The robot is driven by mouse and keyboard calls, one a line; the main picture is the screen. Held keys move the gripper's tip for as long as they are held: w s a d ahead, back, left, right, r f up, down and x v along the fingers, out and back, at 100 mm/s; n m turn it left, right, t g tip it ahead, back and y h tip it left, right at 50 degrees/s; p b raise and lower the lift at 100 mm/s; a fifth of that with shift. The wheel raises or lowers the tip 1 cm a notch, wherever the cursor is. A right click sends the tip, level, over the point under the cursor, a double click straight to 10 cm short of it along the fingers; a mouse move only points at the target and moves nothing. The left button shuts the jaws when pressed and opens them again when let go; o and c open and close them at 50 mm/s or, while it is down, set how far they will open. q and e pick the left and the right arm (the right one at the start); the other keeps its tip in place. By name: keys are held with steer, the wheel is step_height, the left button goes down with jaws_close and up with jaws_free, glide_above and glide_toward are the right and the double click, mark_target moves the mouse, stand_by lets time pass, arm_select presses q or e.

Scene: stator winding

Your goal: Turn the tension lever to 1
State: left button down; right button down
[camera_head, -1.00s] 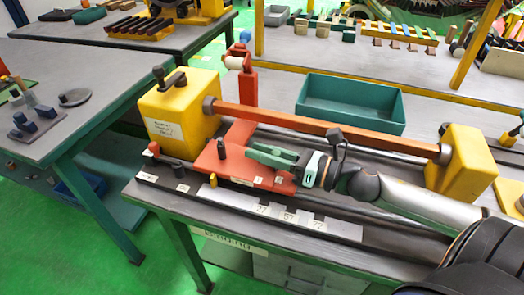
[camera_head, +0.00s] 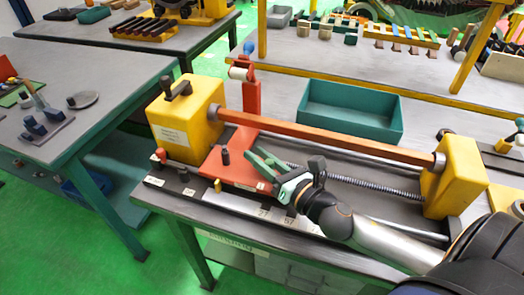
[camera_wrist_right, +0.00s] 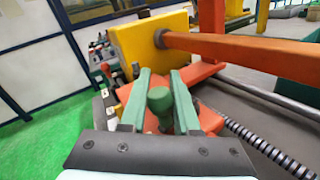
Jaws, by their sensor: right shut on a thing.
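The tension lever's rounded green knob (camera_wrist_right: 160,101) stands between the two green fingers of my right gripper (camera_wrist_right: 160,92) in the right wrist view. The gripper is shut on it. In the head view my right gripper (camera_head: 263,163) is low over the front right part of the red carriage (camera_head: 215,172), fingers pointing up and left. The gripper hides the lever there. Small white number labels (camera_head: 262,186) sit on the carriage's front edge, partly beside the gripper; which number the lever points to cannot be read. My left gripper is not in view.
A yellow headstock (camera_head: 185,125) and a yellow end block (camera_head: 450,178) carry an orange bar (camera_head: 330,142) just behind my right gripper. A red post (camera_head: 251,98) rises from the carriage. A threaded rod (camera_head: 375,185) runs right. An empty green tray (camera_head: 350,110) stands behind.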

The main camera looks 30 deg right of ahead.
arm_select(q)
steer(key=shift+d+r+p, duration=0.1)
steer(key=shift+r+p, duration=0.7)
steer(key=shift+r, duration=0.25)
arm_select(e)
steer(key=shift+w+m+h, duration=0.25)
steer(key=shift+m+h, duration=0.5)
steer(key=shift+h, duration=0.5)
steer(key=shift+w+m+h, duration=0.2)
steer(key=shift+m+h, duration=0.55)
steer(key=shift+h, duration=0.5)
steer(key=c, duration=0.7)
jaws_free()
steer(key=shift+o, duration=0.2)
